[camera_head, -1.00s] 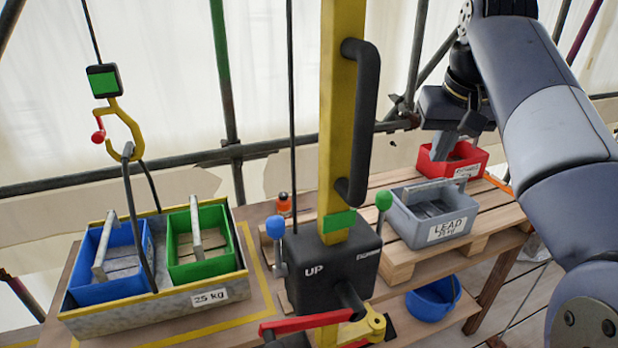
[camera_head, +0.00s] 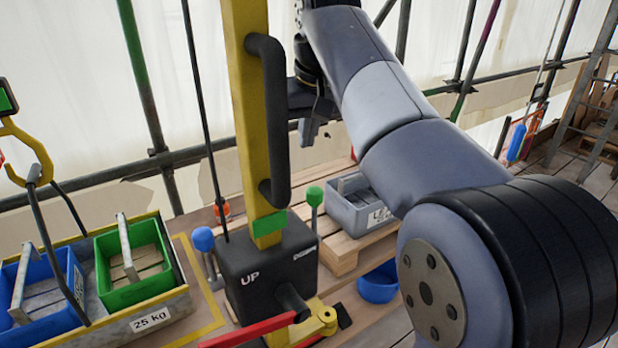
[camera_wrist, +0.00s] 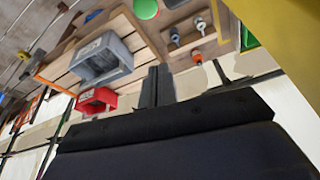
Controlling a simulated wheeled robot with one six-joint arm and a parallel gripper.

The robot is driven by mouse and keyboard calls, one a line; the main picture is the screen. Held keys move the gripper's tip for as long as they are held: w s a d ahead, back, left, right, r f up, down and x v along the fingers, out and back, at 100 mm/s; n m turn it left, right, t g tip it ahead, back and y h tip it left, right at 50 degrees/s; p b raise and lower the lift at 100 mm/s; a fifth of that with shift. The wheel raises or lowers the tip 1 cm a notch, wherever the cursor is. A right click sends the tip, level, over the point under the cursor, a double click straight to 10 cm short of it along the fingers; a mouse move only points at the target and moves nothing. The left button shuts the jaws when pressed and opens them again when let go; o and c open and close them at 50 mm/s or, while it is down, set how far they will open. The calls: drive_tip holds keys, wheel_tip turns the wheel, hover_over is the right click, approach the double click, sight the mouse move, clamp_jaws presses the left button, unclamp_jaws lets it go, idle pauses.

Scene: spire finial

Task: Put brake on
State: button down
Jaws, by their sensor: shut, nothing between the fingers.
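A black winch box (camera_head: 265,270) marked "UP" sits at the foot of a yellow post (camera_head: 245,100). A blue-knobbed lever (camera_head: 203,240) stands upright on its left and a green-knobbed lever (camera_head: 314,196) upright on its right. A red lever (camera_head: 248,330) and a yellow fitting (camera_head: 318,318) are at its front, partly cut off. I cannot read the word brake on any of them. My gripper (camera_head: 308,132) is shut and empty, behind and right of the post, apart from the levers. Its shut fingers also show in the wrist view (camera_wrist: 157,87), where the green knob (camera_wrist: 146,8) is at the top edge.
A black handle (camera_head: 272,120) juts from the post. A grey lead box (camera_head: 355,205) stands on a pallet, with a blue bucket (camera_head: 378,283) below. A green bin (camera_head: 125,290) and blue bin (camera_head: 40,300) sit in a tray at left. A red bin (camera_wrist: 97,101) shows in the wrist view.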

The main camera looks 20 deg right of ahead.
sight(314, 215)
wheel_tip(314, 215, down, 9)
drive_tip(key=shift+s+r, duration=0.15)
drive_tip(key=shift+s, duration=0.3)
drive_tip(key=shift+s, duration=0.1)
drive_tip(key=shift+d, duration=0.1)
idle(0.4)
